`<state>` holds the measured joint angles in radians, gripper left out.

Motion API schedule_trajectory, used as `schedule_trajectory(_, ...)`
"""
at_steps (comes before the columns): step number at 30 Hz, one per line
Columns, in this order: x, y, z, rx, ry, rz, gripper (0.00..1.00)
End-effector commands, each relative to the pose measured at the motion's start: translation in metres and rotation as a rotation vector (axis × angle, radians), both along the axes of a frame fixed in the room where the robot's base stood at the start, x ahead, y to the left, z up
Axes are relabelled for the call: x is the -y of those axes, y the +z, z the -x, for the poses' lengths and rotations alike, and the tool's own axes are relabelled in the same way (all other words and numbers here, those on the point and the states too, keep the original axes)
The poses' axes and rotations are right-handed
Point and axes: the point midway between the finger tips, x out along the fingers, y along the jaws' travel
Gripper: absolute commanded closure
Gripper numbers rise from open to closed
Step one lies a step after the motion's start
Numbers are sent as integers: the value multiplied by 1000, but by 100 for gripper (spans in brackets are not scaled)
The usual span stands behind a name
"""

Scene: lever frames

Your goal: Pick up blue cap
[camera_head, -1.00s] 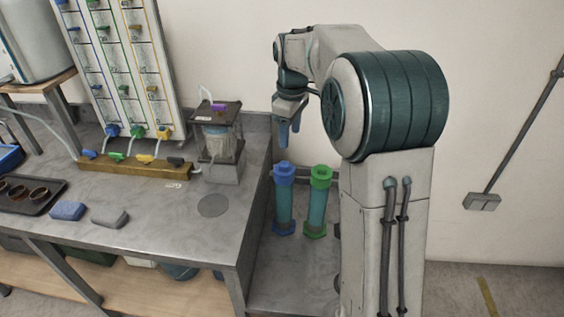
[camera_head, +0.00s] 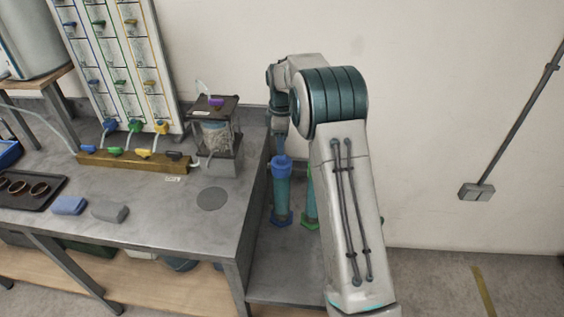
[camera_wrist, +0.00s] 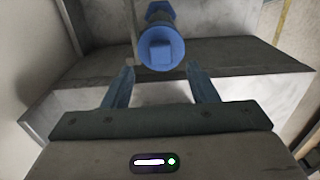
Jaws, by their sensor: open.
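The blue cap (camera_head: 282,162) sits on top of an upright cylinder with a blue base, standing on the low shelf right of the workbench. In the wrist view the blue cap (camera_wrist: 160,48) is seen from above, with a square raised top, just ahead of my fingertips and between their lines. My gripper (camera_wrist: 158,78) is open and empty. In the head view my gripper (camera_head: 281,147) points down just above the blue cap. Whether a finger touches the cap cannot be told.
A green-based cylinder (camera_head: 309,192) stands close on the right, mostly hidden by my arm. The workbench edge (camera_head: 255,200) is close on the left. A glass-walled device (camera_head: 216,132) stands on the bench. The wall is behind.

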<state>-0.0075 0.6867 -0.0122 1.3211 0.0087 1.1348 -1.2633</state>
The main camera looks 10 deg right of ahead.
Motion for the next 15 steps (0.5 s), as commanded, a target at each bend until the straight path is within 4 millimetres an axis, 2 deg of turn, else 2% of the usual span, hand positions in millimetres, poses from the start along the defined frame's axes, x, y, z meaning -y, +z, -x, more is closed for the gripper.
schedule_trajectory(4,0,-10,1,-3,0,0,47)
schedule_trajectory(12,-1,-48,2,-1,-2,1,47)
schedule_trajectory(15,-1,-54,2,0,-2,1,47)
